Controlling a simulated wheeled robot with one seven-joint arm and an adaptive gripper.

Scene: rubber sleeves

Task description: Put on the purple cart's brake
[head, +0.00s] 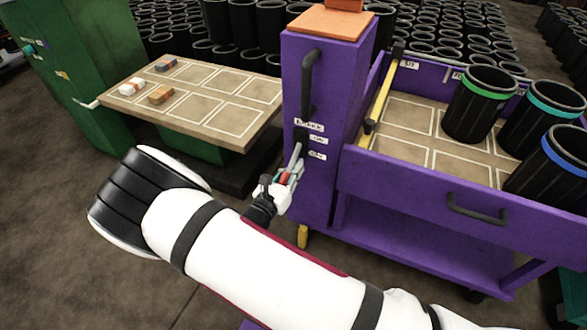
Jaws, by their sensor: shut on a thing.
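The purple cart (430,208) stands at the right, with a tall column (325,75) at its left end. The column's front has a brake label (309,125) and two smaller labels below it, which seem to read on and off. My gripper (287,179) is at the column's lower front, left of and below these labels. It is shut on the brake lever, whose red part (285,180) shows between the fingers. A grey bar slants up and right just above the fingers. The lever's pivot is hidden, and its exact setting cannot be told.
A black handle (309,82) is on the column above my gripper. Several black sleeves with coloured bands (478,105) stand in the cart's tray. A board with small blocks (190,92) by a green machine (85,70) is at the left. Bare floor lies in front.

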